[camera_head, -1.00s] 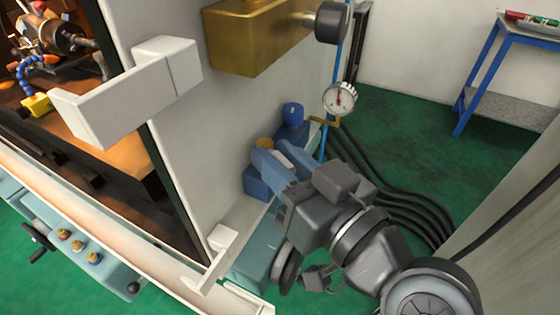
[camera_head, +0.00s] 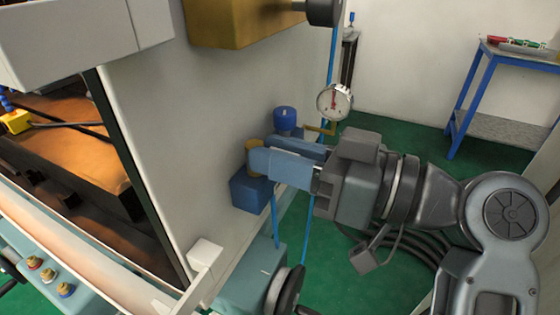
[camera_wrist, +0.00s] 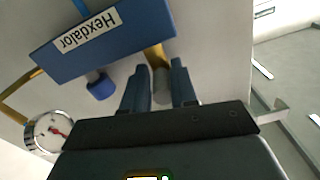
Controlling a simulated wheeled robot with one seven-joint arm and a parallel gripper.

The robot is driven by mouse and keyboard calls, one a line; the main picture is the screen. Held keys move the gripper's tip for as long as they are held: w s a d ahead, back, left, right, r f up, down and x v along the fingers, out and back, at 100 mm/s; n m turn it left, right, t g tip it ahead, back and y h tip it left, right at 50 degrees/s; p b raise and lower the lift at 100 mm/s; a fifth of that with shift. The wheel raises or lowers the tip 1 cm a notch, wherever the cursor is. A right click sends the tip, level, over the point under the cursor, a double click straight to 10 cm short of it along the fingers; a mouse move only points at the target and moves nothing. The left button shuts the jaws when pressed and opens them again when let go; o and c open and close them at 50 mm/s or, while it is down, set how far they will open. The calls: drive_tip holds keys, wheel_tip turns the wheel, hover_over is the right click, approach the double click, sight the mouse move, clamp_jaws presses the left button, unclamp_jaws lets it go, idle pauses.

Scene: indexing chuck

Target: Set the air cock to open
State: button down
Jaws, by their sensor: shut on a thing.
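The air cock has a brass body (camera_head: 254,147) on a blue block (camera_head: 250,193) fixed to the machine's pale side wall. In the wrist view, the cock's brass part (camera_wrist: 156,57) runs into a grey lever (camera_wrist: 162,84) between my two blue fingers. My gripper (camera_head: 265,152) reaches in from the right, fingers pointing left at the cock; it also shows in the wrist view (camera_wrist: 161,76). It is shut on the lever. In the head view my fingers hide the lever.
A blue knob (camera_head: 285,119) and a round pressure gauge (camera_head: 335,102) sit just behind my fingers. A brass-coloured box (camera_head: 245,22) juts from the wall above. Black hoses run along the green floor. A blue-legged table (camera_head: 465,105) stands at the back right.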

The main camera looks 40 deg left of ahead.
drive_tip(key=shift+s+a, duration=0.1)
drive_tip(key=shift+s, duration=0.05)
drive_tip(key=c, duration=1)
unclamp_jaws()
drive_tip(key=shift+c, duration=0.2)
drive_tip(key=v, duration=0.8)
drive_tip(key=shift+a, duration=0.1)
